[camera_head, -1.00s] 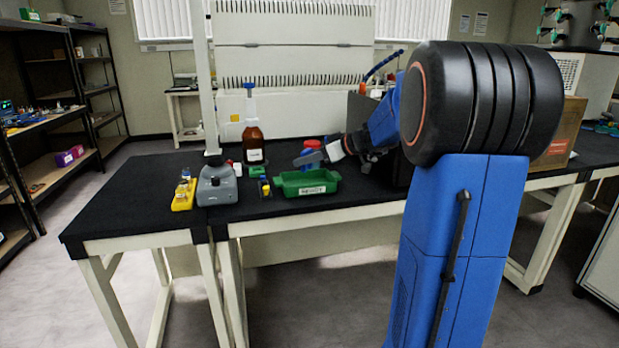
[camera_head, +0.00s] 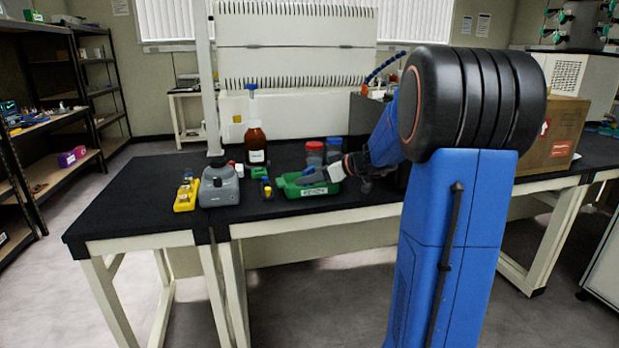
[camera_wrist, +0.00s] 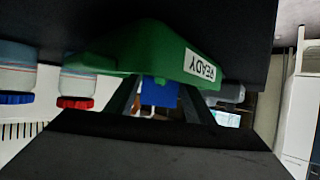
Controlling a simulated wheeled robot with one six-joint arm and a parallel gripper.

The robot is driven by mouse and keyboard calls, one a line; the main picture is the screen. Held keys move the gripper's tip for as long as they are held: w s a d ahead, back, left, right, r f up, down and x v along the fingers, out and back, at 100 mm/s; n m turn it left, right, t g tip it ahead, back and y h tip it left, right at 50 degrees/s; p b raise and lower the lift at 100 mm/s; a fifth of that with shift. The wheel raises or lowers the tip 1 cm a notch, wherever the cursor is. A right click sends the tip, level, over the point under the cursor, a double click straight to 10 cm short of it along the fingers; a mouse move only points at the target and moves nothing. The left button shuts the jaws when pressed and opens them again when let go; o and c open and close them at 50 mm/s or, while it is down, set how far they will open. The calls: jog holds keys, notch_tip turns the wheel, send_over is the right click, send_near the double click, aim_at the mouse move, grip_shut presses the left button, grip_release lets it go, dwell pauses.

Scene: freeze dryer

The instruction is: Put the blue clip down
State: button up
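My gripper (camera_head: 307,178) is low over the green tray (camera_head: 307,193) on the black bench in the head view. In the wrist view, a blue clip (camera_wrist: 158,92) sits between the tips of my gripper (camera_wrist: 159,98), which look closed on it. The green tray shows beside it in the wrist view, with its READY label (camera_wrist: 200,68). I cannot tell whether the clip touches the tray.
Two jars, one red-lidded (camera_head: 314,153) and one blue-lidded (camera_head: 334,150), stand behind the tray. A brown bottle (camera_head: 255,146), a grey device (camera_head: 219,186) and a yellow rack (camera_head: 186,196) stand to the left. The bench's left end is clear.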

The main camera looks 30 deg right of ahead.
jog(key=shift+r, duration=0.15)
jog(key=v, duration=1.2)
jog(key=s+a+f+m+g, duration=0.1)
jog(key=s+a+f+g, duration=0.2)
jog(key=s+a, duration=0.5)
jog(key=s+a+f+m+g, duration=0.1)
jog(key=s+a+f+g, duration=0.2)
jog(key=a, duration=0.9)
jog(key=s+a+f+m+h, duration=0.2)
jog(key=s+f+h, duration=0.1)
jog(key=s, duration=0.7)
jog(key=s+a+f+m+h, duration=0.1)
jog(key=s+f+h, duration=0.2)
jog(key=s, duration=0.7)
jog(key=shift+a+f+m, duration=0.35)
jog(key=shift+f+m, duration=0.05)
jog(key=shift+f, duration=0.6)
